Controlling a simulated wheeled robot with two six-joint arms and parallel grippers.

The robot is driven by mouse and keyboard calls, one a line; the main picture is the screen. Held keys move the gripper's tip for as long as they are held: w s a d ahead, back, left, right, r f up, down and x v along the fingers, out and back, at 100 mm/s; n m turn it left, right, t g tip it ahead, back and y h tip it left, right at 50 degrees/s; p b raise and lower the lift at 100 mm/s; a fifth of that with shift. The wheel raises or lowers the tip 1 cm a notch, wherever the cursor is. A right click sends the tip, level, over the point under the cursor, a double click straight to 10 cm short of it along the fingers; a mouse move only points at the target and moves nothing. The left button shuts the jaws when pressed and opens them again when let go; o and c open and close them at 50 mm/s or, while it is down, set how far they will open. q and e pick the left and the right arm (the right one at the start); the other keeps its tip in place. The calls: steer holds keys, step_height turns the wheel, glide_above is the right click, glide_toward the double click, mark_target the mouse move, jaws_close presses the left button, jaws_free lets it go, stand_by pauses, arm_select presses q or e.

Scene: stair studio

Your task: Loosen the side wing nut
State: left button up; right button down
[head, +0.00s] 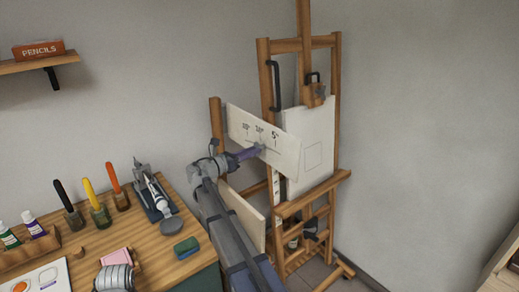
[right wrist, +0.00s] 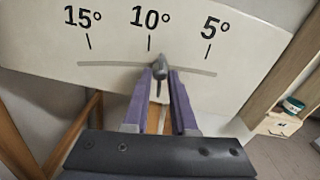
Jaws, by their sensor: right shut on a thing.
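A pale angle plate (head: 285,151) marked 15°, 10° and 5° is on the side of the wooden easel (head: 265,75); it fills the upper right wrist view (right wrist: 115,40). The grey side wing nut (right wrist: 159,66) is at the plate's curved slot, just right of the 10° tick. My right gripper (head: 257,151) reaches the plate from the left, its purple fingers closed about the nut. In the right wrist view the fingertips (right wrist: 161,77) lie either side of the nut's lower part, which they partly hide.
A white canvas (head: 312,140) rests on the easel. A shelf with a pencils box (head: 39,50) is at upper left. Bare wall is at right.

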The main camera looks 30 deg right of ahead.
steer(key=c, duration=1)
jaws_free()
steer(key=shift+o, duration=0.2)
steer(key=a, duration=0.6)
steer(key=shift+s, duration=0.25)
